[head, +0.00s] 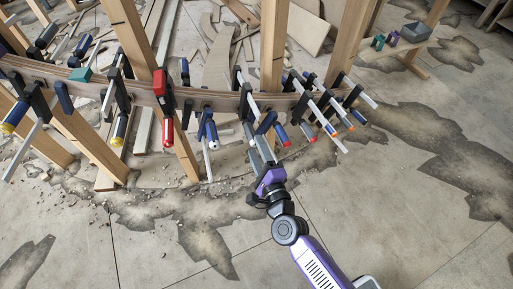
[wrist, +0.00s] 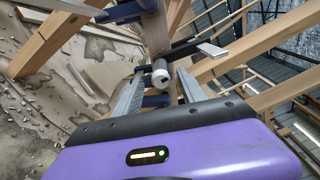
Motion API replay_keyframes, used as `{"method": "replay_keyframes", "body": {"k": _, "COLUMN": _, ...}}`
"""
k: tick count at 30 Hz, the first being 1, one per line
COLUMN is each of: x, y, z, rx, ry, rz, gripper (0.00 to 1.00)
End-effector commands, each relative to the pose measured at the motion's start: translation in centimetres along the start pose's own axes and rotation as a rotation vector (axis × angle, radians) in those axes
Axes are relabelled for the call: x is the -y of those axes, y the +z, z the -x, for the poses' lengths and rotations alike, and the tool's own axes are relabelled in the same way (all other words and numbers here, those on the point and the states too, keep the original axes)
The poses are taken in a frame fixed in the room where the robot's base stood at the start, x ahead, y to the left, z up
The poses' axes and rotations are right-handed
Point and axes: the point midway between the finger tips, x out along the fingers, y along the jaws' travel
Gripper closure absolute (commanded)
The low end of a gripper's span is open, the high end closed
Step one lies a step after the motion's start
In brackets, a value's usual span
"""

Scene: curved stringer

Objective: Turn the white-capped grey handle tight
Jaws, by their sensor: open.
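The white-capped handle (wrist: 160,77) shows near the middle of the wrist view, end-on, with its pale cap toward the camera. My gripper (wrist: 161,84) is open, with one grey finger on each side of the handle. A gap seems to show on both sides, and I cannot tell whether either finger touches. In the head view my gripper (head: 257,143) is at the near side of the curved wooden stringer (head: 215,101), and it largely hides this handle there.
Several clamps line the stringer. A red handle (head: 168,131) and a blue white-capped handle (head: 212,134) hang to the left. Orange-tipped handles (head: 329,129) and long bars crowd close on the right. Wooden posts (head: 273,45) stand behind. The stained floor in front is open.

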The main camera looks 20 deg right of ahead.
Motion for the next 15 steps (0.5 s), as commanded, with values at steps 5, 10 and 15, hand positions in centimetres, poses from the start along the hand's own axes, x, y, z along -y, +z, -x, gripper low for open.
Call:
{"method": "replay_keyframes", "body": {"k": 5, "x": -0.1, "y": 0.0, "z": 1.2, "rx": 0.000, "ry": 0.002, "rz": 0.001, "gripper": 0.52}}
{"method": "replay_keyframes", "body": {"k": 10, "x": 0.0, "y": 0.0, "z": 2.7, "rx": 0.000, "ry": 0.001, "rz": 0.001, "gripper": 0.52}}
{"method": "replay_keyframes", "body": {"k": 15, "x": -0.1, "y": 0.0, "z": 4.3, "rx": 0.001, "ry": 0.001, "rz": 0.001, "gripper": 0.52}}
